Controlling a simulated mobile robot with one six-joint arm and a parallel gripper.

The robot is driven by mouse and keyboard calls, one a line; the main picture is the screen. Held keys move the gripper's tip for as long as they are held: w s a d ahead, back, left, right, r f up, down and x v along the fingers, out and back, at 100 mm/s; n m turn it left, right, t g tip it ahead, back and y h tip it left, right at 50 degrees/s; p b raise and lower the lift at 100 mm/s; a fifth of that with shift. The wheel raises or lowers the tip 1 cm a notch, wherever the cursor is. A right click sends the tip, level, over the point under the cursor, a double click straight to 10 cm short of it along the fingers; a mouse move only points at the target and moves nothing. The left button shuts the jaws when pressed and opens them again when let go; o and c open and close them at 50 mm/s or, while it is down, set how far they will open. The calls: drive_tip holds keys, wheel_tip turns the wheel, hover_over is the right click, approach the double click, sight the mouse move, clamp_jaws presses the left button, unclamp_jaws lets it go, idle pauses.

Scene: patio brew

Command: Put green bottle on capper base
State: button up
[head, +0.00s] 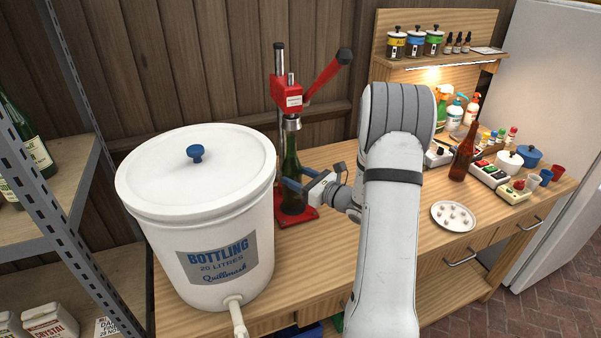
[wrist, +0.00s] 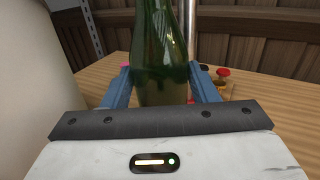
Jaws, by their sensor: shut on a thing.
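The green bottle (head: 291,175) stands upright at the red capper (head: 287,97), below its head and over its red base (head: 297,217). My gripper (head: 297,187) is shut on the bottle from the right, with its blue fingers on either side of the lower body. In the wrist view the green bottle (wrist: 160,55) is upright between the two blue fingers of my gripper (wrist: 160,92). The bottle's underside is hidden, so I cannot tell whether it touches the base. The capper's lever is raised to the upper right.
A large white bottling bucket (head: 200,225) stands just left of the capper. A brown bottle (head: 464,155), a white plate with several caps (head: 437,216) and a control box (head: 480,172) are to the right. Bare bench lies in front of the capper.

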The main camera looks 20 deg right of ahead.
drive_tip(key=shift+f, duration=0.85)
drive_tip(key=shift+f, duration=0.2)
drive_tip(key=o, duration=1.1)
drive_tip(key=shift+r, duration=0.15)
drive_tip(key=b+v, duration=0.2)
drive_tip(key=v, duration=1)
